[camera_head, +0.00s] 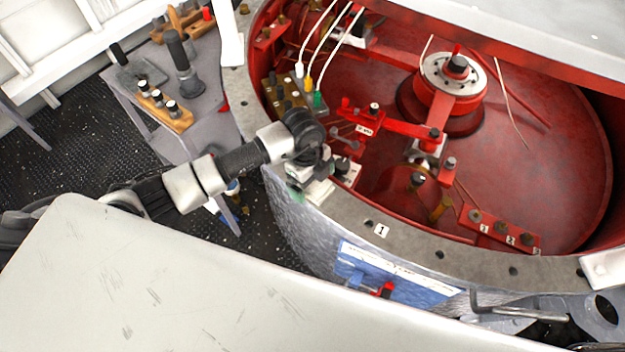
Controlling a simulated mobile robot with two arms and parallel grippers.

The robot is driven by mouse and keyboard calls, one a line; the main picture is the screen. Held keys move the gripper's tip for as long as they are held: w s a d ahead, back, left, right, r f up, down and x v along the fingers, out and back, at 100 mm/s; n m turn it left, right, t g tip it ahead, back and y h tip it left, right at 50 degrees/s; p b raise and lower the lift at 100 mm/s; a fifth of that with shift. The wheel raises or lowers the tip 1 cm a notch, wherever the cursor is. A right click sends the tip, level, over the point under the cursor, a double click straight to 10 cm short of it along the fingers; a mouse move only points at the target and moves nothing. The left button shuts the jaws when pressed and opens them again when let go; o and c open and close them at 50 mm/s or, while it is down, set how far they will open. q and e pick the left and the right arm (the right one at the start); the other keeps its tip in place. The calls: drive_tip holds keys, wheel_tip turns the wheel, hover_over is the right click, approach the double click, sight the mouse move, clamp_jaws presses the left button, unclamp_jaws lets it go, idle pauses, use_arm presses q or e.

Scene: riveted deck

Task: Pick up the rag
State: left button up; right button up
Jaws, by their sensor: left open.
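My left arm reaches in from the left, and its open gripper (316,188) is low over the grey rim of the round red basin. A small greenish patch (296,194) shows on the rim beside the fingers. It may be part of the rag, but the gripper and wrist hide most of that spot. I cannot tell whether the fingers touch it. No other cloth is clear in view. My right gripper is not in view.
The basin (540,150) holds red fittings, a hub (452,75) and cables with coloured plugs (318,98). A grey side table (205,125) with tools stands at the left. A blue panel (395,275) is on the basin's outer wall. The dark floor is clear at left.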

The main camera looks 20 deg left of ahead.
sight(315, 183)
use_arm(q)
drive_tip(key=shift+f, duration=0.25)
drive_tip(key=c, duration=1)
drive_tip(key=shift+r, duration=0.1)
drive_tip(key=shift+r, duration=0.6)
wheel_tip(315, 183, up, 3)
drive_tip(key=shift+s+d+f+b, duration=0.1)
drive_tip(key=shift+b, duration=0.6)
drive_tip(key=s+d+r, duration=0.1)
drive_tip(key=s+r, duration=0.1)
drive_tip(key=s, duration=0.1)
drive_tip(key=s+d+r+b, duration=0.1)
drive_tip(key=s+d+r, duration=0.1)
drive_tip(key=s, duration=0.2)
drive_tip(key=s+d+r, duration=0.1)
drive_tip(key=s+r, duration=0.2)
drive_tip(key=shift+s+d+b, duration=0.25)
drive_tip(key=shift+d+b, duration=0.05)
